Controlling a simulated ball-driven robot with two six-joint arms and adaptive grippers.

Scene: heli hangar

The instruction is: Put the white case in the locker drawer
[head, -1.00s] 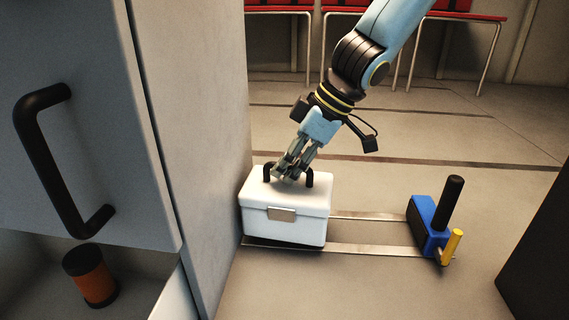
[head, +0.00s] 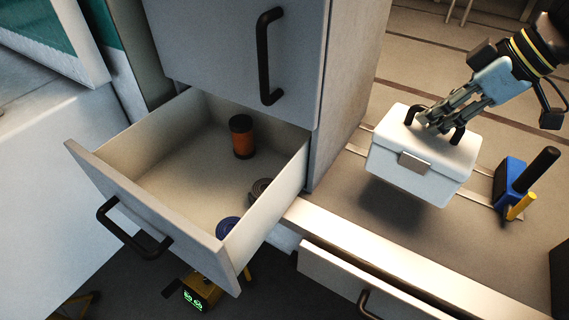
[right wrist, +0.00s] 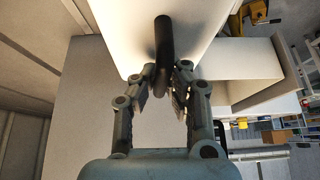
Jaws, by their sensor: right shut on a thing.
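The white case (head: 419,161) has a black handle on its lid and a grey latch on its front. My right gripper (head: 428,122) is shut on the handle, and the case hangs above the bench with a shadow under it. In the right wrist view the fingers (right wrist: 162,88) close around the black handle (right wrist: 162,50) over the white case (right wrist: 125,30). The locker drawer (head: 150,190) is pulled open, left of the case. My left gripper is not in view.
In the drawer are an orange and black cylinder (head: 241,137), a dark round item (head: 261,191) and a blue round item (head: 228,227). The locker's upper front (head: 230,60) stands above it. A blue tool (head: 511,180) with black and yellow handles lies right of the case.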

